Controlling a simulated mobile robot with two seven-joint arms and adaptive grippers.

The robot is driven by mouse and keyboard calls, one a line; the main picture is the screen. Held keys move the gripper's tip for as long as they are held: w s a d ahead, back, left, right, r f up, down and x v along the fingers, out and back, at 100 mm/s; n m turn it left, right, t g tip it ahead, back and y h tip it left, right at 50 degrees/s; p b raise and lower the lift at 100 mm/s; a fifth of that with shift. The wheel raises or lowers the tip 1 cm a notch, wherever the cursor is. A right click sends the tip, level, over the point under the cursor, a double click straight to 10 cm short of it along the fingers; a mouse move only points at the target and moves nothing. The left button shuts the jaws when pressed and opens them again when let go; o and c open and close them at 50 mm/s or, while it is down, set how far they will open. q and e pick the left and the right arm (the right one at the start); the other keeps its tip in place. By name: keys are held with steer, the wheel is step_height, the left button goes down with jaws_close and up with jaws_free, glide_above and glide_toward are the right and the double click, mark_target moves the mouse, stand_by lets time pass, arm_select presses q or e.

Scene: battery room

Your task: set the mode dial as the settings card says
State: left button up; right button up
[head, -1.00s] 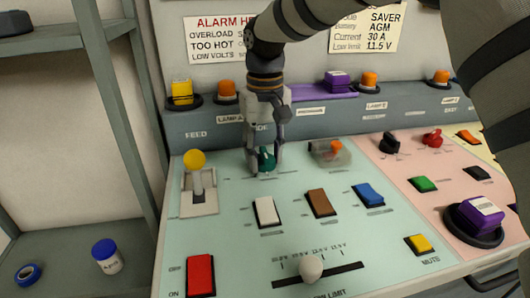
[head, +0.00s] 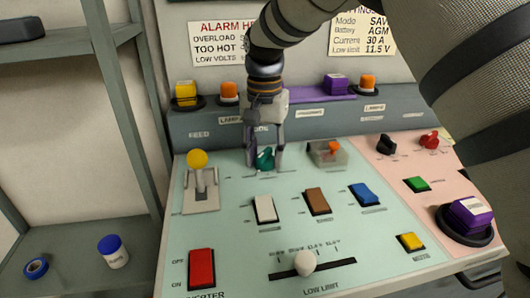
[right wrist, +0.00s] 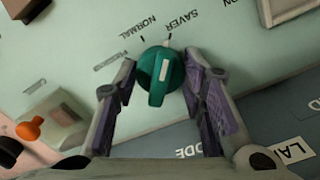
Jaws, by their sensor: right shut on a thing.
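The teal mode dial (head: 265,158) is on the pale green panel, and in the right wrist view the dial (right wrist: 157,88) shows a white mark. The mark points about at the tick by SAVER, with NORMAL to its left. My right gripper (right wrist: 160,82) has a finger on each side of the dial and is shut on it; in the head view the gripper (head: 265,152) comes down from above. The settings card (head: 362,32) at the top right reads Mode SAV, then my arm covers the rest. My left gripper is not in view.
White (head: 265,209), brown (head: 317,201) and blue (head: 364,194) rockers lie in front. A purple button (head: 470,215) is at the right.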

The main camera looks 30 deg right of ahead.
mark_target(265, 152)
steer(key=shift+f+m, duration=0.1)
steer(key=shift+m, duration=0.5)
steer(key=o, duration=1.2)
steer(key=shift+c, duration=0.2)
step_height(265, 152, up, 12)
